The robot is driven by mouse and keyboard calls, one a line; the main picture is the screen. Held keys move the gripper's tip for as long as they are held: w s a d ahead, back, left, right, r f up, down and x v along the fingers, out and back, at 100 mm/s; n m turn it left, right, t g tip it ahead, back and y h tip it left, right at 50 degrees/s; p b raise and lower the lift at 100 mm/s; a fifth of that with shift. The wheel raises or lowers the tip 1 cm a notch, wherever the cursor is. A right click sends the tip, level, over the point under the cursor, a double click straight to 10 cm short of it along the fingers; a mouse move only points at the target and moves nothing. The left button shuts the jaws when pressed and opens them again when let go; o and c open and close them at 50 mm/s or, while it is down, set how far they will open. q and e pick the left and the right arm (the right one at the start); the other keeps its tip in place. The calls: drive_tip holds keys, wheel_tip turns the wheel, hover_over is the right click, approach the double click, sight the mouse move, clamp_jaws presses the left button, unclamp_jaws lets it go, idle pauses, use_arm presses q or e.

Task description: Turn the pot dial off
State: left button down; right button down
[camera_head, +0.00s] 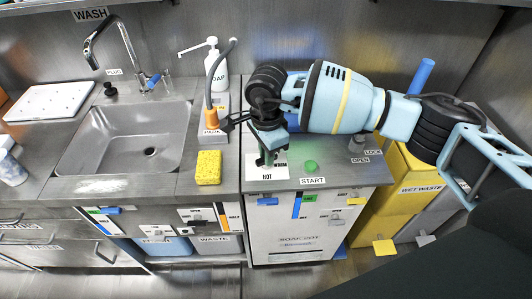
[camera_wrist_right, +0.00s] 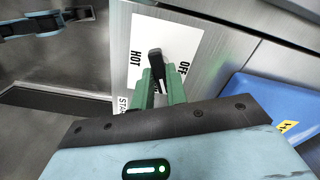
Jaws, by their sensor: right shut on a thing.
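The pot dial is a dark upright handle (camera_wrist_right: 155,60) on a white plate (camera_wrist_right: 147,35) marked HOT and OFF. In the right wrist view, HOT is left of the handle and OFF is right of it. My right gripper (camera_wrist_right: 157,88) has its green fingers shut on the handle. In the head view my right gripper (camera_head: 268,158) points down at the dial plate (camera_head: 267,174) at the front left of the counter. The gripper hides the dial and part of the plate there. My left gripper does not show in the head view.
A green button (camera_head: 310,166) and START label (camera_head: 312,181) are right of the dial. A yellow sponge (camera_head: 208,167) lies left of it, near the sink (camera_head: 128,145). A soap bottle (camera_head: 215,72) and an orange-based hose (camera_head: 211,118) stand close to my right gripper.

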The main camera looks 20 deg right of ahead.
drive_tip(key=n+b, duration=0.1)
drive_tip(key=n, duration=0.3)
drive_tip(key=shift+f+n+b, duration=0.15)
drive_tip(key=shift+n+b, duration=0.15)
drive_tip(key=n+b, duration=0.1)
drive_tip(key=n, duration=0.1)
drive_tip(key=shift+n, duration=0.4)
drive_tip(key=n+b, duration=0.1)
drive_tip(key=n, duration=0.3)
drive_tip(key=shift+b, duration=0.4)
drive_tip(key=shift+n+b, duration=0.3)
drive_tip(key=shift+n, duration=0.4)
drive_tip(key=c, duration=1.4)
unclamp_jaws()
drive_tip(key=shift+r, duration=4.05)
